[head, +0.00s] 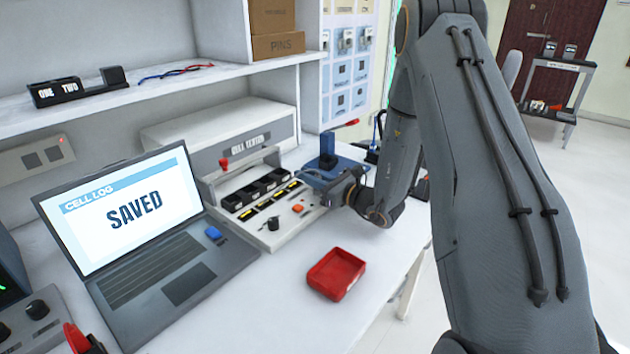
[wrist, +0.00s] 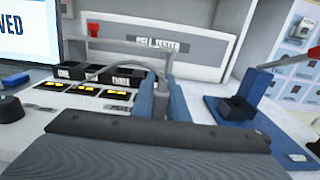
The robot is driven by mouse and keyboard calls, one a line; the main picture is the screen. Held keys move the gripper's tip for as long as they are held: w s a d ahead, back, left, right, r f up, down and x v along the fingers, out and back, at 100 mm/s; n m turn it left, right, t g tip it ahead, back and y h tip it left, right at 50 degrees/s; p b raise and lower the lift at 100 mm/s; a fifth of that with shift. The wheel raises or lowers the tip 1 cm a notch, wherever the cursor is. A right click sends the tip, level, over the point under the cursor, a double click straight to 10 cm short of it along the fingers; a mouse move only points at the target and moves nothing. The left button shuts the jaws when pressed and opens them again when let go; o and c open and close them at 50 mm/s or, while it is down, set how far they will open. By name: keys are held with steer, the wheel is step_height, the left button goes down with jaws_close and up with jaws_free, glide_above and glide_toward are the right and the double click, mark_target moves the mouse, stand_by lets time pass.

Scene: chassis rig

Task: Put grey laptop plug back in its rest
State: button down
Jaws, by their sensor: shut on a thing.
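My gripper (head: 332,192) is at the right end of the white tester, in front of the blue stand. In the wrist view its two blue-grey fingers (wrist: 161,88) are close together around a narrow grey piece (wrist: 161,80), which looks like the grey laptop plug. The fingers hide most of it. A thin grey cable (wrist: 143,62) curves behind the fingers. The open laptop (head: 165,255) on the left reads "SAVED", with a small blue piece (head: 213,233) at its right edge. I cannot tell which place is the plug's rest.
The tester (head: 275,215) has several dark bays, yellow displays and a red-tipped bar. The blue stand (head: 327,160) with a red lever is behind my gripper; it also shows in the wrist view (wrist: 240,108). A red tray (head: 336,273) sits in front on clear white table.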

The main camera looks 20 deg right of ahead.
step_height(320, 180, up, 9)
steer(key=s+d+f+p, duration=0.1)
steer(key=s+d+p, duration=0.4)
steer(key=d, duration=0.6)
steer(key=shift+f, duration=0.1)
stand_by(0.4)
steer(key=shift+f+b, duration=1.7)
steer(key=shift+f, duration=1.1)
steer(key=shift+f+b, duration=1.25)
steer(key=shift+f, duration=0.85)
steer(key=c, duration=1.7)
jaws_free()
steer(key=shift+o, duration=0.2)
